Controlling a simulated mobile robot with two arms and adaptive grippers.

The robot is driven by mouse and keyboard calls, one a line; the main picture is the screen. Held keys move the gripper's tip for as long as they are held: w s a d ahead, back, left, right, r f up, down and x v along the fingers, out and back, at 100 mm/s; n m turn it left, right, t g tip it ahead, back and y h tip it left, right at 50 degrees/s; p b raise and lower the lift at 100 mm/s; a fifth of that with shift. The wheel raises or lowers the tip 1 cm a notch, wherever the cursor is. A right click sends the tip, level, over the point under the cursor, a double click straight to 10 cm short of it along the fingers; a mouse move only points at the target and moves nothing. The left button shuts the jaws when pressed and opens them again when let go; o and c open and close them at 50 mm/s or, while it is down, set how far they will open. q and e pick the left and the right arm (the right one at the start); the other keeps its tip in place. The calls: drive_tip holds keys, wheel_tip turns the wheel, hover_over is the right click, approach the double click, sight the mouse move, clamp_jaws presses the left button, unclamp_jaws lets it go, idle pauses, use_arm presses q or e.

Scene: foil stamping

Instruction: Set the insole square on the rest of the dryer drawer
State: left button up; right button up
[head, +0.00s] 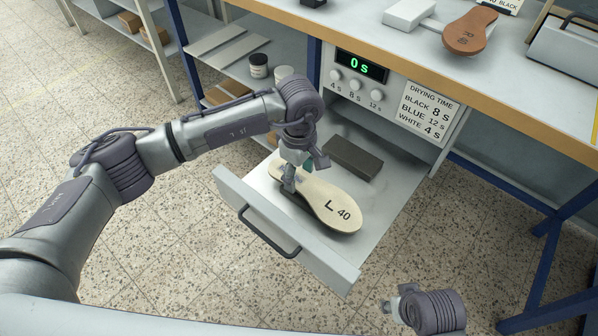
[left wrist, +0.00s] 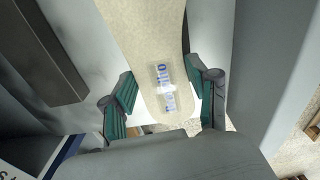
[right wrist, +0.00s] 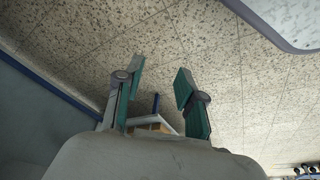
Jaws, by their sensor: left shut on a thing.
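What is under the insole is hidden. My right gripper (right wrist: 157,92) is open and empty above the floor.
The drawer front (head: 285,235) has a dark handle (head: 268,236). The dryer panel above shows "0 s" (head: 361,65) and a drying-time sign (head: 429,109). A brown insole (head: 470,32) lies on the bench. Jars (head: 258,66) stand on the shelf at left. The drawer's right part is bare.

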drive_tip(key=shift+r, duration=0.15)
use_arm(q)
drive_tip(key=shift+f, duration=0.1)
drive_tip(key=shift+f+b, duration=0.1)
drive_tip(key=shift+b, duration=0.3)
use_arm(e)
drive_tip(key=shift+v, duration=1.2)
drive_tip(key=shift+w+r, duration=0.1)
drive_tip(key=shift+w, duration=0.1)
use_arm(q)
drive_tip(key=shift+f, duration=0.1)
use_arm(e)
drive_tip(key=shift+r, duration=0.65)
drive_tip(key=shift+s, duration=0.1)
